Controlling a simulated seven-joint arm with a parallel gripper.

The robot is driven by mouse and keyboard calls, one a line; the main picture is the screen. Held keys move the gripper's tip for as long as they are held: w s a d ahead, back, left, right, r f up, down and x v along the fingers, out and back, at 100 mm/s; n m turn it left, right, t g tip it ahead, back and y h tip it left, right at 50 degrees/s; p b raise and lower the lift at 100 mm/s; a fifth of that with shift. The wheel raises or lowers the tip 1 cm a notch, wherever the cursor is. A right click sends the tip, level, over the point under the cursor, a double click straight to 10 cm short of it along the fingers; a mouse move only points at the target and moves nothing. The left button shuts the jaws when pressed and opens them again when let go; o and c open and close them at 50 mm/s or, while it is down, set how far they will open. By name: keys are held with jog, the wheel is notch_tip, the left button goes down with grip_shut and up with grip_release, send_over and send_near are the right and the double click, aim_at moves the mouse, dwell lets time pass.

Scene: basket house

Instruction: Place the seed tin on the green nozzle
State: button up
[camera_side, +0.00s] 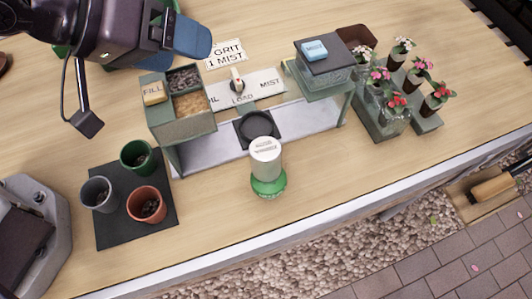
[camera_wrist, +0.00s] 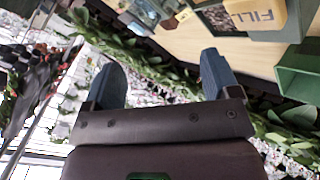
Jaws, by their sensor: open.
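A pale cylindrical tin (camera_side: 265,151) with small print on its lid stands upright near the front middle of the table. Directly below it shows a green round piece (camera_side: 268,184), wider than the tin. The tin appears to rest on it, and I take this piece for the green nozzle. My gripper (camera_side: 178,52) is high at the upper left of the side view, far from the tin. Its two blue fingers are apart with nothing between them, as the wrist view (camera_wrist: 160,68) also shows. The wrist view does not show the tin.
Behind the tin is a grey stand with a black round recess (camera_side: 256,127), a FILL hopper (camera_side: 187,128) and a dial (camera_side: 236,83). Three pots on a dark mat (camera_side: 112,232) are left. Potted flowers (camera_side: 392,118) are right. Bare wood lies around the tin's front.

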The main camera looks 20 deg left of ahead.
jog(key=s+a+r+m+g+y, duration=0.1)
jog(key=s+a+r+y, duration=0.4)
jog(key=a, duration=0.6)
jog(key=s+a+r+m+g+y, duration=0.1)
jog(key=s+a+r, duration=0.4)
jog(key=a, duration=0.6)
jog(key=g+h, duration=0.1)
jog(key=g, duration=0.4)
send_over(262, 149)
jog(key=a, duration=0.2)
notch_tip(262, 149, down, 15)
jog(key=f, duration=0.2)
jog(key=d+f, duration=0.1)
jog(key=f, duration=0.4)
jog(key=shift+d+f, duration=0.1)
jog(key=shift+d, duration=0.25)
jog(key=shift+d+f, duration=0.2)
jog(key=shift+f, duration=0.8)
jog(key=shift+d+f, duration=0.2)
jog(key=shift+f, duration=0.85)
jog(key=shift+d+f, duration=0.2)
jog(key=shift+f, duration=0.8)
